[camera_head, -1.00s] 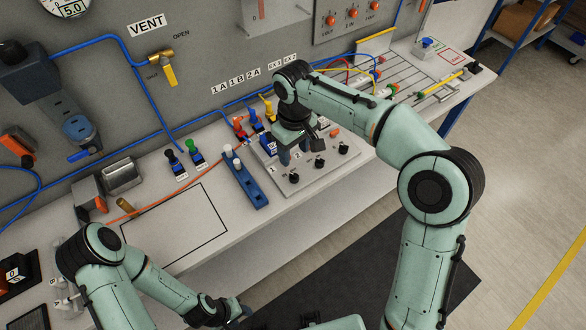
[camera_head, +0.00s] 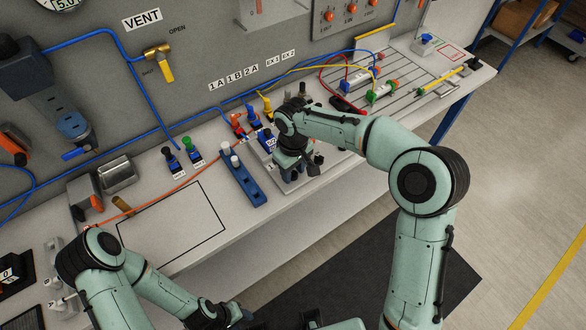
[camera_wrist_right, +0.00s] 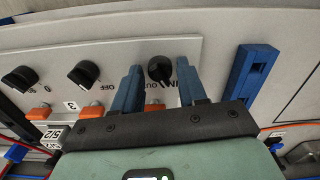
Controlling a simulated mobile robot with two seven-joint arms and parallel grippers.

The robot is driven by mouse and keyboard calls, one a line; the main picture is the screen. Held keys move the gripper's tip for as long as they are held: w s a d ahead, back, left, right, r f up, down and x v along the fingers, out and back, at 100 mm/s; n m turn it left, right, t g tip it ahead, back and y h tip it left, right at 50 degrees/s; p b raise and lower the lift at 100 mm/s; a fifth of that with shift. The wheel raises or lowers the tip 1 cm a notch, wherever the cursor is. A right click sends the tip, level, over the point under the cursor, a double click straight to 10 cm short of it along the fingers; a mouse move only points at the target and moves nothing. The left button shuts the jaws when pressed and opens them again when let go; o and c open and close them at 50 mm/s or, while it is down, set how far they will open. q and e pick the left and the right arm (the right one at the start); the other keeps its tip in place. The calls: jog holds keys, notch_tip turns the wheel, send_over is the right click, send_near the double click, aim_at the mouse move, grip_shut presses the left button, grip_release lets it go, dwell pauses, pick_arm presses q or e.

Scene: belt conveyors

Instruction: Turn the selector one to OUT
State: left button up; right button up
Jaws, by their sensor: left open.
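Selector one appears to be the black knob (camera_wrist_right: 160,69) nearest the blue rail in the right wrist view, with an upside-down IN label beside it. My right gripper (camera_wrist_right: 158,85) is open, its two blue fingers on either side of this knob with visible gaps. Part of an OUT label shows behind a finger; the exact knob direction is hard to read. In the head view, my right gripper (camera_head: 289,172) is over the grey selector panel (camera_head: 292,187) and hides most of it. My left gripper (camera_head: 236,313) is low near the bottom edge, away from the panel.
Two more black knobs (camera_wrist_right: 84,74) and (camera_wrist_right: 19,79) sit along the panel, with orange parts (camera_wrist_right: 93,112) behind them. A blue rail (camera_head: 243,180) stands beside the panel. Green and black plungers (camera_head: 188,145) and a valve handle (camera_head: 166,70) are further left.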

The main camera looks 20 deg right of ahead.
grip_shut()
jog(key=shift+m, duration=0.3)
jog(key=m, duration=0.5)
jog(key=shift+b, duration=0.35)
jog(key=m, duration=0.6)
jog(key=shift+m, duration=0.3)
jog(key=shift+o, duration=2.2)
grip_release()
